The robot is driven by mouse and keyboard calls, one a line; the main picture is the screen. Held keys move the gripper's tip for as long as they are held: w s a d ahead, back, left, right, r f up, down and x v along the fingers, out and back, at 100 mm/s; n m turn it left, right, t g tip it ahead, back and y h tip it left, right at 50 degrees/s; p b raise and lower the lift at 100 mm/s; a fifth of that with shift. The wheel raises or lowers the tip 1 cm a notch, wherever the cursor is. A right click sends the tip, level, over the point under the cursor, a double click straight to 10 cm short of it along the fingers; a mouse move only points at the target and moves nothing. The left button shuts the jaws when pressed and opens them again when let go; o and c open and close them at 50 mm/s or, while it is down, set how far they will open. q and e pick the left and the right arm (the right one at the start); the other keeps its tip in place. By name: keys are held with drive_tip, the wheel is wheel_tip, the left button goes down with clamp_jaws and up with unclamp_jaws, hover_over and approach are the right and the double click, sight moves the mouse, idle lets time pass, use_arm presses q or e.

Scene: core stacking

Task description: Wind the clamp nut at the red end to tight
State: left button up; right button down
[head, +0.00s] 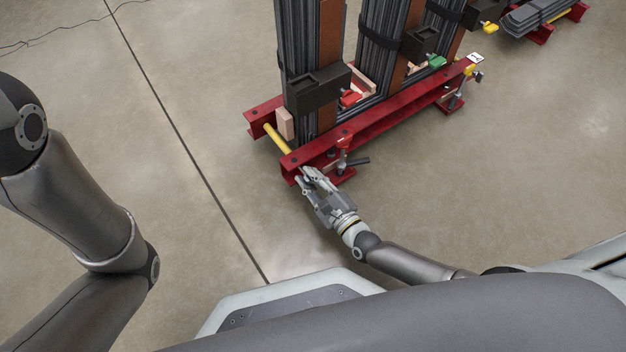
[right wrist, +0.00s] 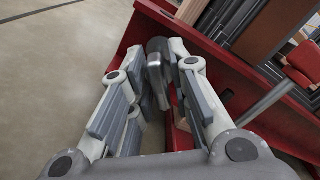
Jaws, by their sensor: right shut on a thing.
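The red clamp beam (head: 375,128) runs along the foot of the upright dark stacks. A yellow rod (head: 277,139) crosses between the beams at the left end, near the stack with the red block (head: 350,98). My right gripper (head: 306,174) is at the near face of the front beam, in line with this rod. In the right wrist view, its fingers (right wrist: 160,75) are shut around a dark grey metal piece, the clamp nut (right wrist: 155,60), against the red beam (right wrist: 135,42). The fingers hide much of the nut, and its seating cannot be seen. My left gripper is out of view.
Grey strips (head: 540,15) lie behind right. The floor at left is clear.

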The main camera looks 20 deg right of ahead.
drive_tip(key=shift+f+m+b, duration=0.2)
drive_tip(key=shift+m+b, duration=0.35)
drive_tip(key=shift+m, duration=0.05)
drive_tip(key=shift+r+m, duration=0.15)
drive_tip(key=shift+m, duration=0.55)
drive_tip(key=shift+m+b, duration=0.4)
drive_tip(key=shift+b, duration=0.25)
drive_tip(key=shift+m+b, duration=0.55)
drive_tip(key=shift+m, duration=0.35)
drive_tip(key=c, duration=1.8)
unclamp_jaws()
drive_tip(key=shift+m, duration=0.3)
drive_tip(key=o, duration=0.5)
